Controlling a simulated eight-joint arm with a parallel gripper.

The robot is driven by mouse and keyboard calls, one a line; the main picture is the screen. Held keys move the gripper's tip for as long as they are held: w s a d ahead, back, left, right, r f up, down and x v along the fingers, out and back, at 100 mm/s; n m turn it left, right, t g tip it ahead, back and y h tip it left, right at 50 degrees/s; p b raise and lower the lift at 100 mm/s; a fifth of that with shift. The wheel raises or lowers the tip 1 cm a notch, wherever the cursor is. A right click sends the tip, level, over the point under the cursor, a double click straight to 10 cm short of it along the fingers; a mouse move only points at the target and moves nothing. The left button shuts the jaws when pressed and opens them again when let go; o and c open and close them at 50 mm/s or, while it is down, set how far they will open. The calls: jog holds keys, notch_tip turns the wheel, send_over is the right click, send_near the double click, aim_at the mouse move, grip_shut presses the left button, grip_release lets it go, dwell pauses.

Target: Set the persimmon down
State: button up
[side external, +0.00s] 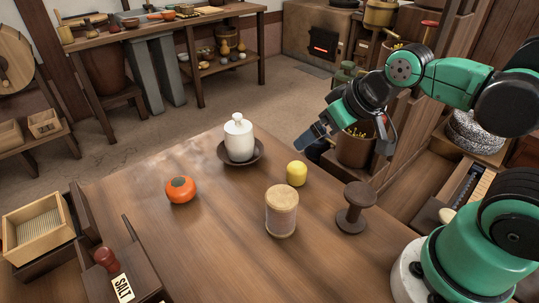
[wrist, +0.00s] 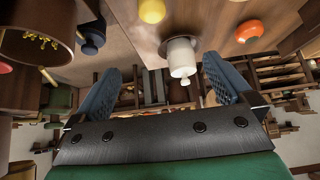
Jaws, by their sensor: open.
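The orange persimmon (side external: 181,189) sits upright on the left part of the wooden table (side external: 215,235), apart from other things. It also shows in the wrist view (wrist: 249,31), at the upper right. My gripper (side external: 313,138) is in the air beyond the table's back right edge, well to the right of the persimmon. In the wrist view my gripper's two blue fingers (wrist: 164,82) are spread wide, with nothing held between them.
A white lidded jar (side external: 238,138) stands on a dark saucer (side external: 258,155) near the back edge. A salt box (side external: 128,270) is front left. The centre front is clear.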

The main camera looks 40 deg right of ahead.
dwell(0.4)
jog(key=m+y, duration=0.6)
jog(key=m, duration=1.2)
send_near(188, 182)
jog(key=w+d, duration=0.2)
jog(key=a+f+m+y, duration=0.1)
jog(key=m, duration=0.1)
jog(key=w+a+f+m, duration=0.1)
jog(key=a+f+m, duration=0.1)
jog(key=w+a+f+m+g+y, duration=0.1)
jog(key=m, duration=0.1)
jog(key=shift+a+f+y, duration=0.15)
jog(key=shift+f+y, duration=0.15)
jog(key=shift+w+a+f+m, duration=0.15)
jog(key=shift+a+f+m, duration=0.25)
jog(key=shift+x, duration=2.4)
jog(key=c, duration=1.3)
jog(key=shift+c, duration=0.2)
